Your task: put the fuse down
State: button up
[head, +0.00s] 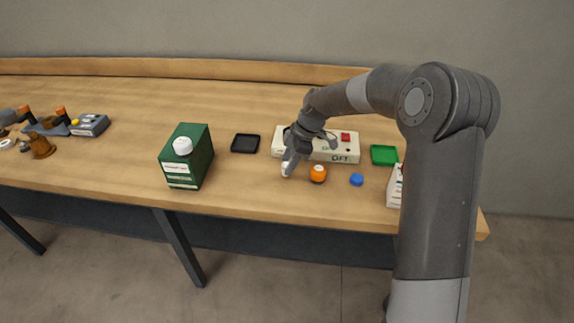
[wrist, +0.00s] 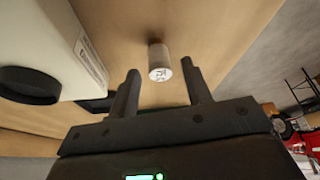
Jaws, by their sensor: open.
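The fuse, a small white cylinder with dark marks on its end, appears to stand on the wooden table (head: 235,95) in the wrist view (wrist: 159,60). In the head view it is a small pale shape (head: 286,170) beside my gripper's fingertip. My gripper (wrist: 160,74) is open. Its two dark fingers show left and right of the fuse in the wrist view, with gaps on both sides. Nothing is held between them. My arm partly covers the white device (head: 345,151) behind the gripper in the head view.
An orange object (head: 318,174) and a blue cap (head: 356,180) lie right of the fuse. A black tray (head: 245,143), a green tray (head: 384,155), a green box (head: 197,158) with a white-topped item (head: 183,146) and a white carton (head: 394,188) stand around. The table's left middle is clear.

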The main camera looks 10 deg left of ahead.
jog(key=v, duration=1)
jog(key=s+d+r+m+t+h, duration=0.2)
jog(key=s+d+r+m, duration=0.45)
jog(key=s, duration=0.25)
jog(key=s+d+r+m+t, duration=0.1)
jog(key=s+d+m, duration=0.3)
jog(key=s, duration=0.4)
jog(key=s+d+r+m+t+h, duration=0.1)
jog(key=s+d+m, duration=0.3)
jog(key=s, duration=0.4)
jog(key=s+d+r+m+t+h, duration=0.1)
jog(key=s+d+m+t, duration=0.1)
jog(key=s+d+m, duration=0.3)
jog(key=s+m, duration=0.1)
jog(key=s, duration=0.2)
jog(key=shift+s+r+t, duration=0.4)
jog(key=shift+d+m, duration=0.15)
jog(key=shift+m, duration=0.1)
